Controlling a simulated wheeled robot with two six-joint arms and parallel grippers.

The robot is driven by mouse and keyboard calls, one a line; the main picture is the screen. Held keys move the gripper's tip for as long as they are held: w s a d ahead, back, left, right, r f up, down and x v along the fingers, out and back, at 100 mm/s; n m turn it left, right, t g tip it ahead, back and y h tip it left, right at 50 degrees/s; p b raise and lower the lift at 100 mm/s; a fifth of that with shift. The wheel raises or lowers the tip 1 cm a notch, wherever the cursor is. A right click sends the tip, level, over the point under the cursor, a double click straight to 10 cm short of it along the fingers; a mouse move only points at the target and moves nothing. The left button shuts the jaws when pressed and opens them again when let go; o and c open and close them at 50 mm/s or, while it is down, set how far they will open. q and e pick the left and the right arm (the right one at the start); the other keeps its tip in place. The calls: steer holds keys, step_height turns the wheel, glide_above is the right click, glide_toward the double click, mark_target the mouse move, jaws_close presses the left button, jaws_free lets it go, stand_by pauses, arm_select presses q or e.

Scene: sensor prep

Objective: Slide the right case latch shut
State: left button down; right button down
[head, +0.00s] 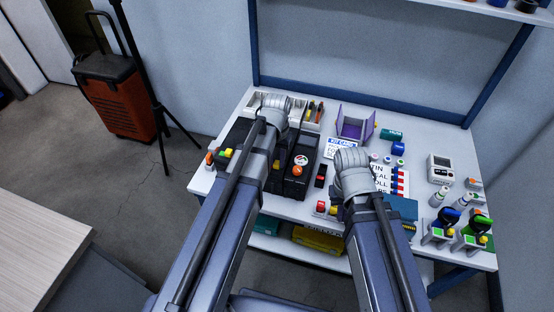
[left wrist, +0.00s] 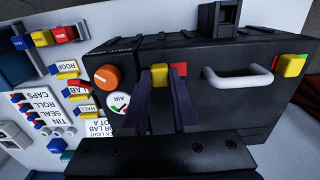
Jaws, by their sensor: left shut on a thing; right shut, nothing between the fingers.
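The black case (left wrist: 240,112) stands on the workbench, mostly hidden by my left arm in the head view. Its white handle (left wrist: 238,76) lies between two latches. The right case latch has a yellow slider (left wrist: 160,73) with a red patch (left wrist: 180,69) beside it. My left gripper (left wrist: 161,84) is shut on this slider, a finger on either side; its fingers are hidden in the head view. The other latch's yellow slider (left wrist: 293,66) has red on one side and green on the other. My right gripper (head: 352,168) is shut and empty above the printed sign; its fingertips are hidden.
A dark unit with an orange knob (left wrist: 107,77) and an AIR dial (left wrist: 118,103) adjoins the case. An orange trolley (head: 118,105) stands on the floor.

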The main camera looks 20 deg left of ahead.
stand_by(0.5)
arm_select(q)
steer(key=shift+a, duration=1.35)
steer(key=c, duration=0.7)
jaws_free()
